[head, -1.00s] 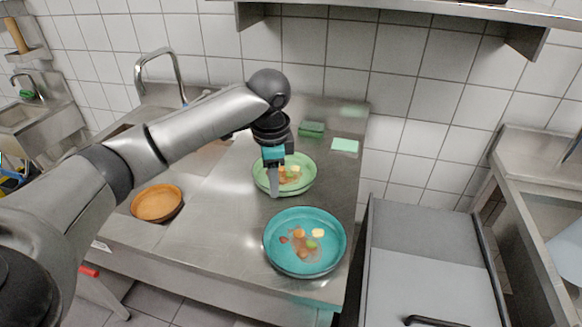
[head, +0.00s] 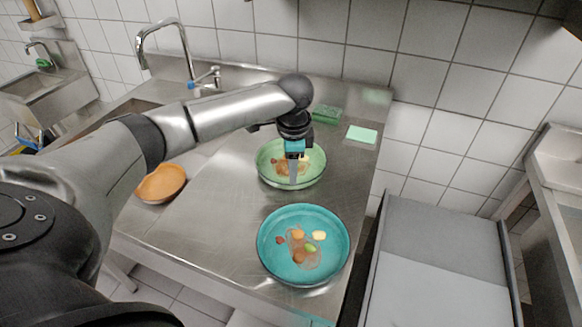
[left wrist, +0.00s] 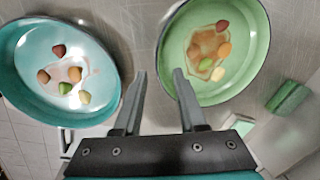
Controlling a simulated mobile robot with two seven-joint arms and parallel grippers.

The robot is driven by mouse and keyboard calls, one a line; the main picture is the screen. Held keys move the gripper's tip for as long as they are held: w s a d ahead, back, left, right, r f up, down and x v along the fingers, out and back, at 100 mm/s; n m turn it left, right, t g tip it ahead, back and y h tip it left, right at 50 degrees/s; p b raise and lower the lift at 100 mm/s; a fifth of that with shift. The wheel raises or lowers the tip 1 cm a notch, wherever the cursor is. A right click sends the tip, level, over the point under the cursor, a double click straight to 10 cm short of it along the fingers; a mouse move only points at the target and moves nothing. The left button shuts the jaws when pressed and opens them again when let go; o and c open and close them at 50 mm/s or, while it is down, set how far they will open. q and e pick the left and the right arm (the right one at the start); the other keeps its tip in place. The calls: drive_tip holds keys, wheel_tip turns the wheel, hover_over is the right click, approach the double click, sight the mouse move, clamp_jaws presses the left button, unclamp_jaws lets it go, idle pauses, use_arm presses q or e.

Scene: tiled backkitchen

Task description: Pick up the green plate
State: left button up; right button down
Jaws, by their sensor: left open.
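The green plate (head: 314,171) holds several pieces of food and a brown smear, and rests on the steel counter. My left gripper (head: 293,178) points down over its near part and hides some of it. In the left wrist view the gripper (left wrist: 159,74) is open and empty. There the green plate (left wrist: 243,70) is at the upper right, with its rim close to the right fingertip; I cannot tell whether they touch. My right gripper is not in view.
A teal plate (head: 275,262) with food stands nearer on the counter and also shows in the left wrist view (left wrist: 30,52). An orange-brown dish (head: 160,183) is at the left. A green sponge (head: 327,114) and pale green cloth (head: 362,134) lie behind. A tap (head: 180,40) stands at the back left.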

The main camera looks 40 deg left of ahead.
use_arm(q)
drive_tip(key=f, duration=0.3)
drive_tip(key=f+b, duration=0.1)
drive_tip(key=f, duration=0.1)
drive_tip(key=shift+w+f, duration=0.3)
drive_tip(key=shift+w, duration=0.05)
drive_tip(key=shift+c, duration=0.2)
clamp_jaws()
drive_tip(key=shift+r, duration=0.1)
idle(0.9)
